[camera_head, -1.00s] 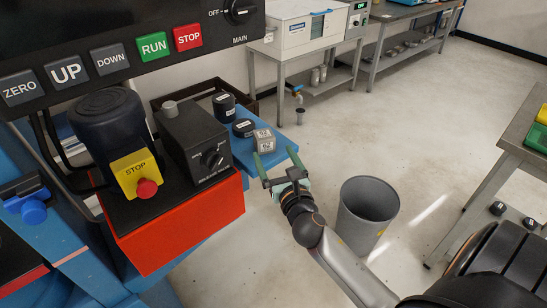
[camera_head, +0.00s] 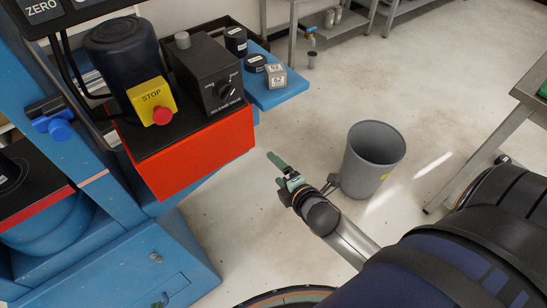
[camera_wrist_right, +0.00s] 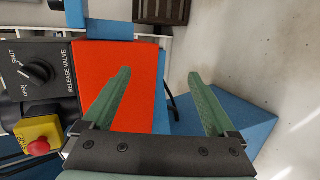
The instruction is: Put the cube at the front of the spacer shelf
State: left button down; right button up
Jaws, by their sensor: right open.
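The cube (camera_head: 276,76) is a small light-grey block with dark markings on its faces. It sits on the blue spacer shelf (camera_head: 288,92), beside two dark round spacers. My right gripper (camera_head: 272,167) is empty and apart from the cube, lower in the head view, to the right of the red box. In the right wrist view its two green fingers (camera_wrist_right: 160,100) are spread wide, with nothing between them but the red box and floor behind. The cube cannot be made out in that view. My left gripper is not seen.
The red box (camera_head: 205,160) carries the release valve unit (camera_head: 208,75) and a yellow stop button (camera_head: 152,100), left of the shelf. The dark spacers (camera_head: 236,41) stand behind the cube. A grey bin (camera_head: 372,158) stands on the floor at right. Open floor lies between bin and shelf.

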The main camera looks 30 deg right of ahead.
jog(key=s+a+f+m+g+y, duration=0.3)
jog(key=s+a+f+m, duration=0.6)
jog(key=s+m, duration=0.3)
jog(key=m, duration=0.3)
jog(key=shift+s+a+m+g+y, duration=0.3)
jog(key=shift+s+m+g, duration=0.1)
